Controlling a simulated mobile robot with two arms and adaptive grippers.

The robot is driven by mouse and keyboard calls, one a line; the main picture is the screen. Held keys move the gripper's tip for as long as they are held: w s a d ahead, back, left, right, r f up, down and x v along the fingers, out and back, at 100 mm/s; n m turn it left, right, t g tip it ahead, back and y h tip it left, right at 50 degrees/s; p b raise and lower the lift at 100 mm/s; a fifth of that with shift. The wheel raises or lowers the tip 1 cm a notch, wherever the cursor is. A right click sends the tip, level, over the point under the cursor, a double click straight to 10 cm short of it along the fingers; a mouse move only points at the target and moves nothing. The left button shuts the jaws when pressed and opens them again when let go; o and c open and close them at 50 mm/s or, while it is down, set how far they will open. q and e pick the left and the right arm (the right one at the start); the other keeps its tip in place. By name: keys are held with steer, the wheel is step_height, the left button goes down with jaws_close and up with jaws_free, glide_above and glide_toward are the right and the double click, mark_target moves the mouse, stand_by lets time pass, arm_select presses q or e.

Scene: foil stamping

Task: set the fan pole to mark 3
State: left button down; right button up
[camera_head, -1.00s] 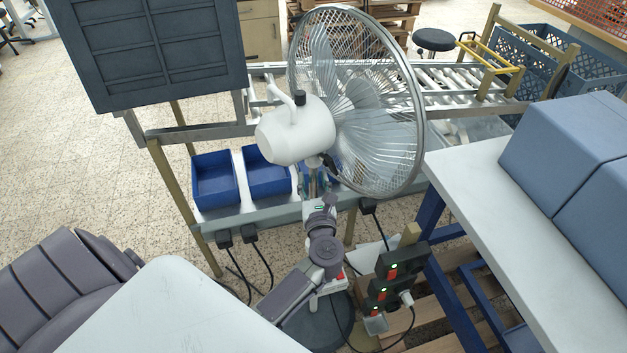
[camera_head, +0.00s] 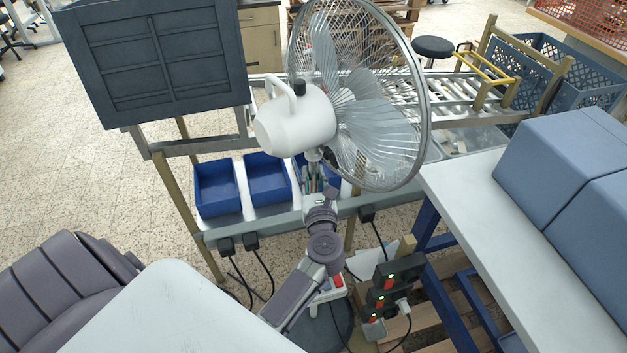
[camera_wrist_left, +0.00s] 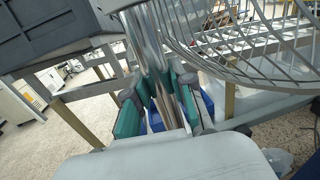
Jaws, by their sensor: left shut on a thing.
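The standing fan has a white motor housing (camera_head: 295,118) and a wire cage (camera_head: 423,100) in the middle of the head view. Its pole (camera_head: 313,158) drops below the housing and also shows in the left wrist view (camera_wrist_left: 147,40). My left gripper (camera_head: 317,180) is shut on the pole below the fan head. In the left wrist view, the green-padded fingers (camera_wrist_left: 160,98) sit either side of the pole. The fan's dark round base (camera_head: 328,328) and red-switched control box (camera_head: 337,282) are partly behind my arm. I cannot make out the pole's marks. My right gripper is out of view.
Blue bins (camera_head: 217,188) stand on a bench just behind the pole. A dark panel (camera_head: 155,60) stands at left. A white-topped table (camera_head: 460,185) with blue boxes (camera_head: 570,160) is close at right. A power strip (camera_head: 385,290) and cables lie near the base.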

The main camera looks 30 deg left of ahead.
arm_select(q)
steer(key=c, duration=1)
jaws_free()
steer(key=shift+o, duration=0.2)
steer(key=shift+s+d, duration=0.1)
steer(key=v, duration=1.1)
steer(key=shift+s+d, duration=0.3)
